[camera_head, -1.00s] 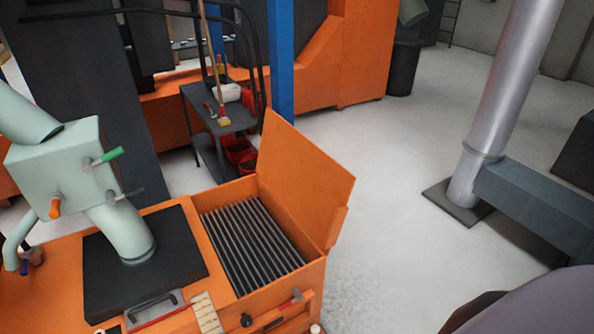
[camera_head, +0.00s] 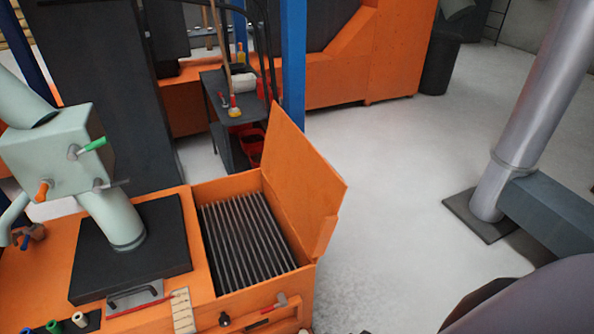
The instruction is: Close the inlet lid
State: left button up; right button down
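The orange inlet lid (camera_head: 300,185) stands open, tilted up along the right side of the inlet box. A tab sticks out at its lower right edge. The open inlet (camera_head: 245,235) below it shows a grate of dark parallel bars inside orange walls. Neither of my grippers shows in the head view.
A pale green chute with a valve box (camera_head: 62,150) stands on a black plate (camera_head: 175,245) left of the inlet. Small tools lie along the near edge, including a hammer (camera_head: 275,303). A dark cart (camera_head: 236,115) stands behind. The floor right of the lid (camera_head: 400,185) is clear.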

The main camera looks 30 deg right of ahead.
aim_at(309, 191)
jog(key=l+u, duration=0.15)
jog(key=l, duration=0.4)
jog(key=l+u, duration=0.15)
jog(key=l, duration=0.45)
jog(key=l+u, duration=0.15)
jog(key=l, duration=0.4)
jog(key=k+l+u, duration=0.2)
jog(key=l, duration=0.35)
jog(key=l+u, duration=0.25)
jog(key=l, duration=1.25)
jog(key=k, duration=0.1)
